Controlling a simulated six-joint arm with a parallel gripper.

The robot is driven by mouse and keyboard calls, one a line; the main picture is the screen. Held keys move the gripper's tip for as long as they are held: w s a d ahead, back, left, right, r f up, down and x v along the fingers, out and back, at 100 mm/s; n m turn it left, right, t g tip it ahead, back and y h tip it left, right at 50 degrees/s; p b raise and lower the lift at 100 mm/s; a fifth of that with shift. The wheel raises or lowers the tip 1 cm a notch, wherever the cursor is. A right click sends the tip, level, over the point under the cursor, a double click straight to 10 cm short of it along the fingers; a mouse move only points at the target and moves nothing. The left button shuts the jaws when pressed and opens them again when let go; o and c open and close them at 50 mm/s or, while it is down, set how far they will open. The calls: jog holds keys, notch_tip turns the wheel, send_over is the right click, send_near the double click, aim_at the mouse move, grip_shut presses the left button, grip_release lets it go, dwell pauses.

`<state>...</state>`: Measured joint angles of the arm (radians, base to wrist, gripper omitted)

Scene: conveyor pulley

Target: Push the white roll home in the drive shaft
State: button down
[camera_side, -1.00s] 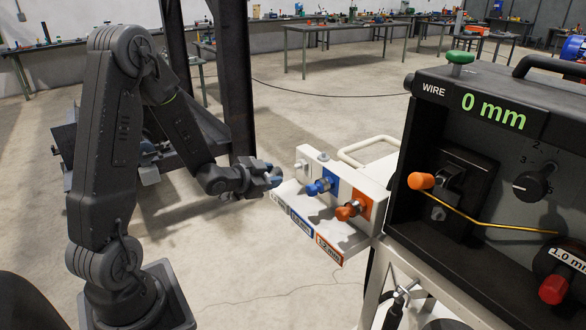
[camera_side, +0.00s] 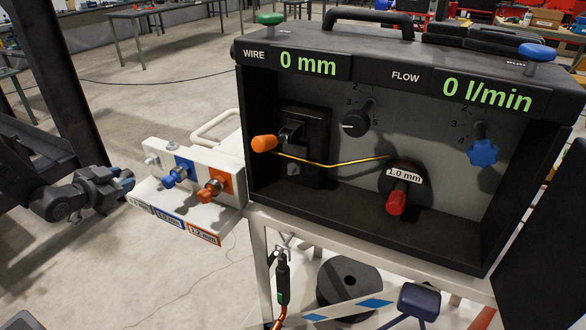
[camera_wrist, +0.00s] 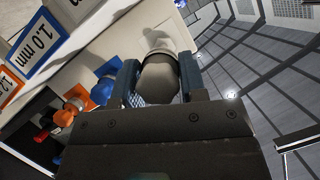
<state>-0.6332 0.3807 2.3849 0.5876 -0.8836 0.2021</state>
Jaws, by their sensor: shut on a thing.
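My gripper (camera_wrist: 160,78) is shut on the white roll (camera_wrist: 158,82), a pale rounded piece between the two blue-lined fingers in the wrist view. Its far end points at the pale holder, and I cannot tell whether it touches it. In the side view my gripper (camera_side: 128,181) is at the left, just left of the holder; the roll cannot be made out there. A small grey stub, which looks like the drive shaft (camera_side: 293,168), shows on the black drive unit (camera_side: 318,135) inside the wire feeder, well to the right of my gripper.
The white holder (camera_side: 226,172) carries a blue roll (camera_side: 175,176) and an orange roll (camera_side: 214,189), both close to my gripper. An orange lever (camera_side: 263,143) and a golden wire (camera_side: 335,165) are at the drive unit. A red knob (camera_side: 397,198) sticks out farther right.

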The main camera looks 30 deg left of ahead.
aim_at(118, 176)
dwell(0.8)
jog(key=shift+r, duration=3.9)
jog(key=shift+w+d+r, duration=0.1)
jog(key=shift+d+r, duration=0.05)
jog(key=shift+d, duration=0.1)
jog(key=shift+w+d, duration=1.4)
jog(key=shift+d, duration=4.55)
jog(key=shift+w+d, duration=1.4)
jog(key=shift+d, duration=4.5)
jog(key=shift+w+d, duration=1.4)
jog(key=shift+d, duration=4.55)
notch_tip(118, 176, down, 6)
jog(key=shift+w, duration=2.8)
jog(key=shift+w, duration=0.1)
